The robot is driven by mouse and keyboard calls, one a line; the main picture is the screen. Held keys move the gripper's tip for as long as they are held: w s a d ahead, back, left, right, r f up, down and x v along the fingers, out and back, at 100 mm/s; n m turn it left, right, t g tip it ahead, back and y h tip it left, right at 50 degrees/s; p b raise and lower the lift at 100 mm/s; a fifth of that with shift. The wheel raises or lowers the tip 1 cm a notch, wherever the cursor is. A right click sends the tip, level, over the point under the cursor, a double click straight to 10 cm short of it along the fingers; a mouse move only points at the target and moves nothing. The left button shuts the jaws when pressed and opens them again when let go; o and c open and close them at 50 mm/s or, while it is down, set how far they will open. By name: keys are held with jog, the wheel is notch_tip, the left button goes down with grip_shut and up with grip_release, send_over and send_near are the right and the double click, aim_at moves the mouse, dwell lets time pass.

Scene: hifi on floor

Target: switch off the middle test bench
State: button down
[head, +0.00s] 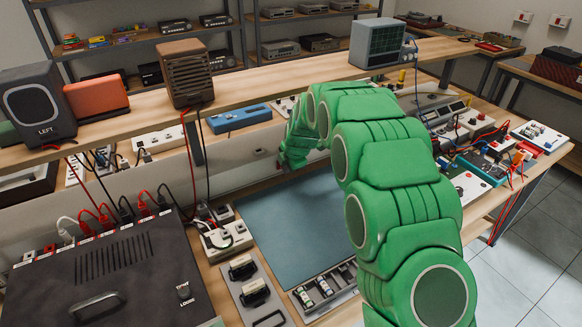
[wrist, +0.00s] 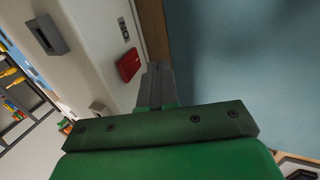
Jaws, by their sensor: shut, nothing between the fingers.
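The bench with a blue-grey mat (head: 290,225) is in the middle of the head view. A long pale panel (head: 235,172) runs along the back of the mat. My gripper (wrist: 159,68) is shut and empty, with its grey fingertips close to this panel. A red switch (wrist: 129,65) on the panel is just left of the fingertips in the wrist view. I cannot tell whether they touch, or which way the switch is set. A small dark label (wrist: 124,29) sits above it, too small to read. In the head view my arm hides part of the panel.
A raised shelf (head: 270,75) with speakers and a green-screened scope (head: 376,43) runs above the panel. A dark case (head: 110,270) with plugged leads stands at left. Test boards and wires (head: 485,165) crowd the right. The mat is clear.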

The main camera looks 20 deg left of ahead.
aim_at(280, 168)
jog(key=shift+w+a+r, duration=0.25)
jog(key=shift+w+a, duration=0.7)
jog(key=shift+w+a, duration=0.25)
jog(key=shift+r, duration=0.1)
jog(key=shift+r, duration=0.75)
jog(key=shift+s+d, duration=0.1)
jog(key=shift+d, duration=0.05)
